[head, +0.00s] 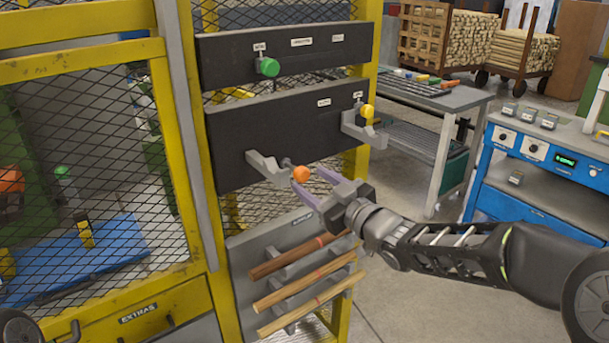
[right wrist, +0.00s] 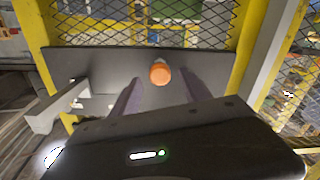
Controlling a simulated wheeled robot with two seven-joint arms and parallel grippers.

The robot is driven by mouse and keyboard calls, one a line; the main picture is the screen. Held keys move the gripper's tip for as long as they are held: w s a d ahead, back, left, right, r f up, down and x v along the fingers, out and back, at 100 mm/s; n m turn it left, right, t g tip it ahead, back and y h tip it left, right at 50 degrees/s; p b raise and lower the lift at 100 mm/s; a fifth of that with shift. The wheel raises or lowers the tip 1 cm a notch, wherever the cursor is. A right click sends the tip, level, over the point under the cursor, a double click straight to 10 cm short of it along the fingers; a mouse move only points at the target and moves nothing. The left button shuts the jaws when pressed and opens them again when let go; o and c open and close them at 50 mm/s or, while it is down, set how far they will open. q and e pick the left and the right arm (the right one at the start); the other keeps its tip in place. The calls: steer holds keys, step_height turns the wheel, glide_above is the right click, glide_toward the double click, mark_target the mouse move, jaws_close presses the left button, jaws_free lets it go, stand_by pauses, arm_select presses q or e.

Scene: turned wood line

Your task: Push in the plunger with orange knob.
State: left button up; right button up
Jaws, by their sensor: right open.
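The plunger's orange knob (head: 300,174) stands out from the lower black panel (head: 230,135) on a short grey rod, beside a grey bracket (head: 268,168). It also shows in the right wrist view (right wrist: 160,73), in front of the panel and between the two fingers. My right gripper (head: 312,184) is open, its purple fingers pointing at the panel close to the knob. In the right wrist view the gripper (right wrist: 158,90) has a gap around the knob; whether a finger touches it I cannot tell. My left gripper is not in view.
A green knob (head: 268,67) sits on the upper panel. A yellow knob (head: 367,111) sits by another grey bracket (head: 362,130) at right. Wooden rods (head: 300,258) lie on a rack below my right gripper. A yellow mesh cage (head: 90,60) stands at left.

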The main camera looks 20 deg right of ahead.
mark_target(305, 177)
steer(key=shift+x, duration=1.75)
jaws_close()
